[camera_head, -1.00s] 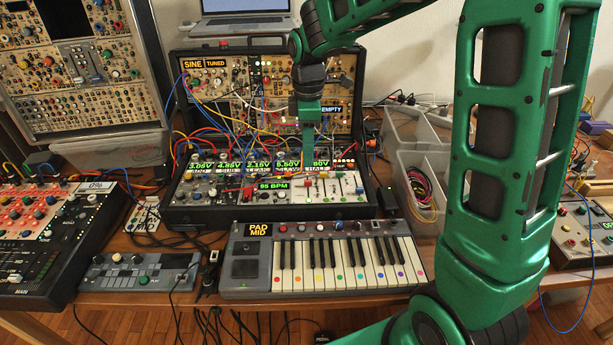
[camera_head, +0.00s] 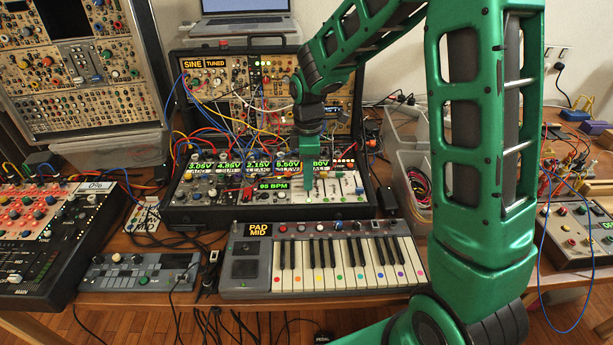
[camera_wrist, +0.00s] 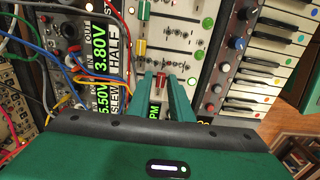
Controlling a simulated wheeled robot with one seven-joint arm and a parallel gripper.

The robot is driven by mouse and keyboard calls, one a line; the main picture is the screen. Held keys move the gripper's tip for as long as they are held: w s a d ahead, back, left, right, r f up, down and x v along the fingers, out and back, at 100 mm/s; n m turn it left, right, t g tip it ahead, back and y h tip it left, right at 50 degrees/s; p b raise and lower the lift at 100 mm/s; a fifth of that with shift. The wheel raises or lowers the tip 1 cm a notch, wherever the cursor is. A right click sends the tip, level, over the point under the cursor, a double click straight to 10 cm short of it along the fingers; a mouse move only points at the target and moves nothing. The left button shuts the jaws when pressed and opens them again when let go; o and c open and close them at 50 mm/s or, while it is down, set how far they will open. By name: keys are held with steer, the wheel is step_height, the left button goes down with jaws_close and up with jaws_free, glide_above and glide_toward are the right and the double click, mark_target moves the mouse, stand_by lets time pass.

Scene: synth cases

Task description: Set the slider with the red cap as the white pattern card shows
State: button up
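The red slider cap (camera_wrist: 161,80) shows in the wrist view, between the two green fingers of my gripper (camera_wrist: 163,84). The fingers stand apart with the cap in the gap; I cannot tell whether they press on it. In the head view my gripper (camera_head: 309,174) points down at the light slider panel (camera_head: 330,197), and its fingers hide the red cap.
Patch cables (camera_head: 240,125) crowd the rack left of and behind the slider panel. A small keyboard (camera_head: 320,265) lies in front of the rack. Clear bins with cables (camera_head: 410,160) stand to its right. A black mixer (camera_head: 65,240) is at the far left.

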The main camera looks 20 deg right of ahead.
mark_target(309, 196)
jaws_close()
steer(key=shift+s+a, duration=0.2)
steer(key=shift+s, duration=0.45)
steer(key=shift+s+a, duration=0.25)
steer(key=shift+s, duration=0.35)
steer(key=shift+s+a, duration=0.2)
steer(key=shift+s, duration=0.45)
steer(key=shift+o, duration=2.1)
jaws_free()
